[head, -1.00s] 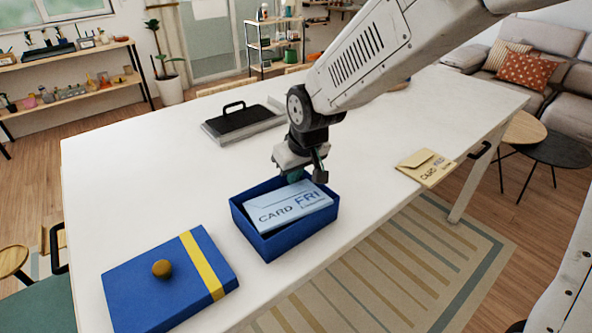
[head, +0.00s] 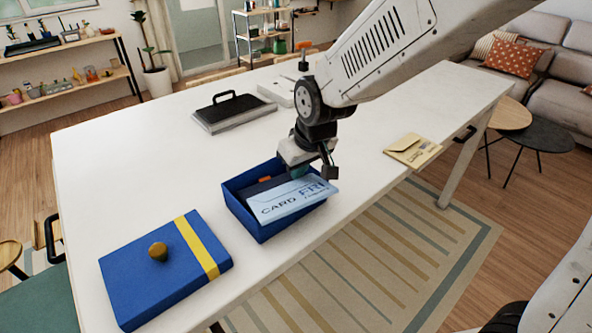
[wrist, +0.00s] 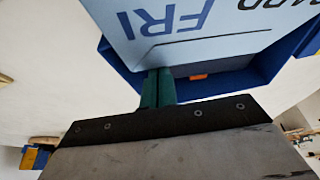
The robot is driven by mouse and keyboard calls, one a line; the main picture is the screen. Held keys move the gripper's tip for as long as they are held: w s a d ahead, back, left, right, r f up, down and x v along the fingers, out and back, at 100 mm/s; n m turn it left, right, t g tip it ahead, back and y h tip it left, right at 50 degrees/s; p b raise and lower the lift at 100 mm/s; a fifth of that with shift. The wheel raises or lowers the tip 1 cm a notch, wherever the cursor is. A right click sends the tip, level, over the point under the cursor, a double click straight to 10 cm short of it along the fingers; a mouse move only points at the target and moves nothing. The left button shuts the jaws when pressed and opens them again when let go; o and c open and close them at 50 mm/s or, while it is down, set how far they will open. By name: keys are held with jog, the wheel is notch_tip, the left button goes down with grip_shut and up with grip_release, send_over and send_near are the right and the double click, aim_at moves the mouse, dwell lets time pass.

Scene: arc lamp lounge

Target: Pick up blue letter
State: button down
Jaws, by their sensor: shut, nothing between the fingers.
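The blue letter (head: 290,199), pale blue and printed "CARD FRI", rests in the open dark blue box (head: 262,228). It lies tilted, with its right end up near the box rim under my gripper. My gripper (head: 316,174) is over the right back part of the box, at the letter's edge. In the wrist view, the green fingers (wrist: 158,86) are together at the edge of the letter (wrist: 185,48), with nothing seen gripped between them. Whether they touch it is unclear. A small orange piece (wrist: 198,76) shows inside the box.
A blue lid (head: 140,275) with a yellow band and a round knob lies left of the box. A cream envelope (head: 413,150) lies at the table's right edge. A black-handled case (head: 234,112) sits farther back. The white table (head: 120,165) is clear at left.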

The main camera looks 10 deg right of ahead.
jog(key=v, duration=0.9)
jog(key=shift+s+a+r, duration=0.1)
jog(key=shift+r, duration=0.15)
dwell(0.4)
